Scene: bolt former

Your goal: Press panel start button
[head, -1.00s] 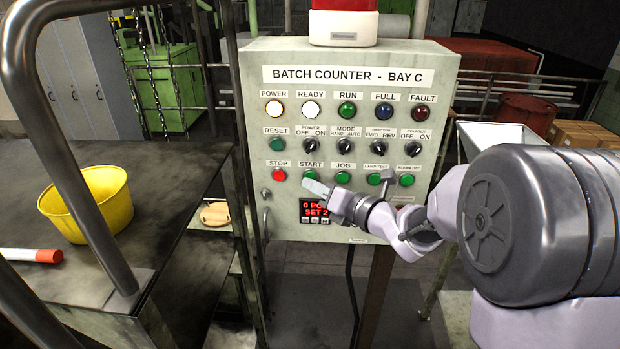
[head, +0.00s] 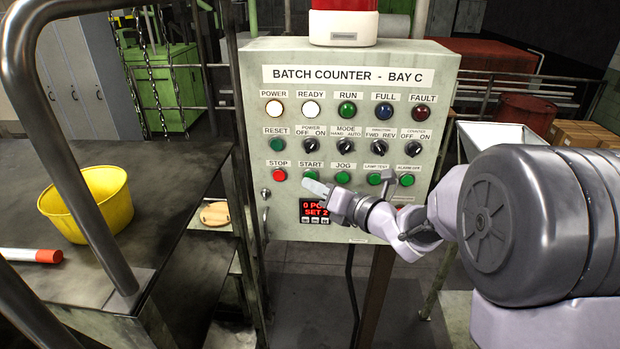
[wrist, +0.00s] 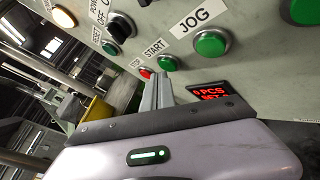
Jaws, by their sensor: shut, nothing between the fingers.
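The control panel (head: 444,100), headed BATCH COUNTER - BAY C, faces me. The green START button (head: 310,174) is in its lower button row, between the red STOP button (head: 279,174) and the green JOG button (head: 343,177). My gripper (head: 306,184) is shut and empty, its tip just below the START button in the head view. In the wrist view the closed fingers (wrist: 158,90) point toward the panel, with the START button (wrist: 167,63) just beyond their tips. I cannot tell whether the fingertips touch it. The POWER and READY lamps are lit; the RUN lamp is dark green.
A red counter display (head: 314,211) sits below the buttons, partly behind my gripper. A yellow bucket (head: 90,203) and a red-ended white rod (head: 35,255) lie on the bench at left.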

